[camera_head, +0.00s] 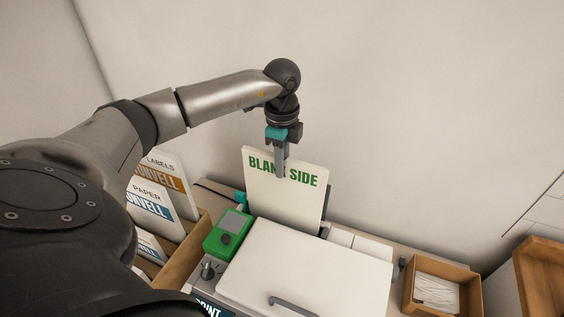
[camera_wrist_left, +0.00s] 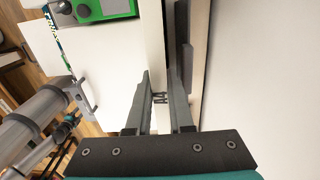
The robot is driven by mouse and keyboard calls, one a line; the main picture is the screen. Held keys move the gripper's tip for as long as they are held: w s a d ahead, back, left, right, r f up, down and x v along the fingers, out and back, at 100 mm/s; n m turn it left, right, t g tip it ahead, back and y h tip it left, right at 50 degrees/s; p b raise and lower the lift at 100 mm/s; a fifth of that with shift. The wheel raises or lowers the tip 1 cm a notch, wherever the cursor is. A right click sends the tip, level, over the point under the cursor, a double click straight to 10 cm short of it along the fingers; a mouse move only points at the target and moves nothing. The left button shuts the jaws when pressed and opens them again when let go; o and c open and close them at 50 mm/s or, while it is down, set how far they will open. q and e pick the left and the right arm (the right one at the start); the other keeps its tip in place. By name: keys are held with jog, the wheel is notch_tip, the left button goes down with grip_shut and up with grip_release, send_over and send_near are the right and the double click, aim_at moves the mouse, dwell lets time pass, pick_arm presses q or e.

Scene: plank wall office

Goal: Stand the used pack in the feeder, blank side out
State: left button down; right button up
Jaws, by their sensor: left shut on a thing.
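The pack (camera_head: 285,200) is a white slab with "BLANK SIDE" in green on the face toward the head camera. It stands nearly upright, a little tilted, behind the white machine lid (camera_head: 305,265). My left gripper (camera_head: 280,172) is above it, one finger in front of the lettered face, shut on its top edge. In the left wrist view the fingers (camera_wrist_left: 168,92) straddle the pack's edge (camera_wrist_left: 153,40). A dark support (camera_head: 325,218) shows at the pack's right edge. The pack's lower end is hidden behind the lid, so I cannot tell how it is seated.
A green control box (camera_head: 228,234) sits left of the lid. A wooden crate (camera_head: 190,252) with labelled packs (camera_head: 152,207) is at the left. A small wooden box (camera_head: 440,304) with white contents stands at the right, near another wooden box (camera_head: 541,278). The wall rises close behind.

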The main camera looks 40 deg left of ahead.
pick_arm(q)
jog(key=shift+f+b, duration=0.5)
jog(key=shift+f, duration=0.3)
jog(key=c, duration=0.7)
grip_release()
jog(key=shift+f, duration=0.1)
notch_tip(320, 180, up, 15)
jog(key=shift+r+b, duration=0.2)
jog(key=shift+b, duration=0.1)
